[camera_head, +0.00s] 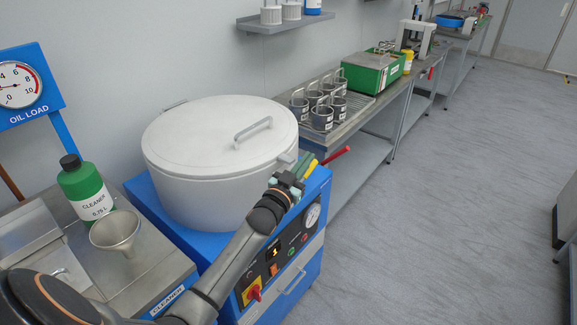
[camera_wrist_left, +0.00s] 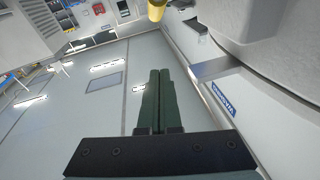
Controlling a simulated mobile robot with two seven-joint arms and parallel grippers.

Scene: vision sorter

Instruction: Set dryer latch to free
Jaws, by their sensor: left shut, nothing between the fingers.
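The dryer is a large pale grey drum (camera_head: 205,200) with a round lid, set on a blue cabinet. A small grey latch piece (camera_head: 285,159) sticks out at the drum's right rim. My left gripper (camera_head: 308,160) is beside the rim, its green fingers shut together and empty. In the left wrist view the closed fingers (camera_wrist_left: 158,100) point up the picture. A yellow piece (camera_head: 312,168) shows beside the fingers; a yellow end (camera_wrist_left: 156,10) shows beyond their tips. Whether it belongs to the latch is unclear. My right gripper is out of view.
The cabinet front carries a gauge (camera_head: 313,215) and a red knob (camera_head: 254,293). A green cleaner bottle (camera_head: 84,187) and a funnel (camera_head: 116,232) stand at left. A bench with several metal baskets (camera_head: 322,118) and a red handle (camera_head: 335,155) lies behind.

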